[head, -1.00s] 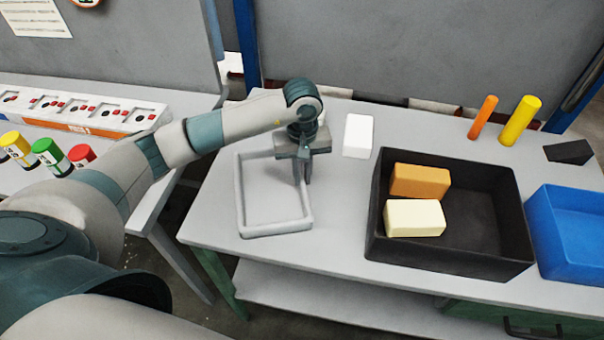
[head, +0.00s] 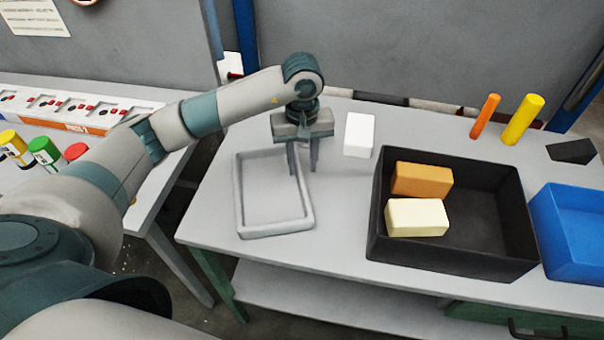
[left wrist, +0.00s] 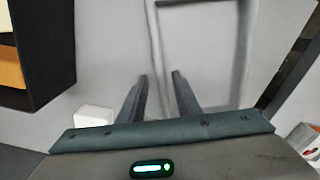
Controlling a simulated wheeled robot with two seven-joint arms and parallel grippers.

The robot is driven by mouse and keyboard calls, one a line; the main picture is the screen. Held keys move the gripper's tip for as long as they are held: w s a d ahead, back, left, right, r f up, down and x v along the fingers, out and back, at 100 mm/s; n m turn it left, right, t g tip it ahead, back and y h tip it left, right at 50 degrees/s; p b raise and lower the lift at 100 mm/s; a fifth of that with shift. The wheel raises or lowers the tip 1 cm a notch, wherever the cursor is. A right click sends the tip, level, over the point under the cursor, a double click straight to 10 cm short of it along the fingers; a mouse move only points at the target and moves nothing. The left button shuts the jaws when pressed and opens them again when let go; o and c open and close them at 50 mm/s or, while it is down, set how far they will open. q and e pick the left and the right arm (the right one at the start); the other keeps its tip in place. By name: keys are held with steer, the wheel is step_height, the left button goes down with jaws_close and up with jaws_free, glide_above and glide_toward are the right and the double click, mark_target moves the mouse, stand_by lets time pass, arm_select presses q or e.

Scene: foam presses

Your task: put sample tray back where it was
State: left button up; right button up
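The sample tray, a shallow grey rectangular frame-like tray (head: 275,231), lies flat on the left part of the grey table. My left gripper (head: 303,170) is above the tray's right rim near its far corner, with its fingers pointing down and apart. My right gripper is not in view.
A black bin (head: 450,258) with an orange block (head: 421,179) and a cream block (head: 416,217) stands right of the tray. A white block (head: 358,135) stands behind, near my gripper. A blue bin (head: 580,235) is at the far right. Bare table surrounds the tray.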

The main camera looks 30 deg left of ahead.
arm_select(q)
step_height(320, 180, up, 8)
steer(key=b, duration=0.2)
steer(key=shift+b, duration=0.35)
stand_by(0.5)
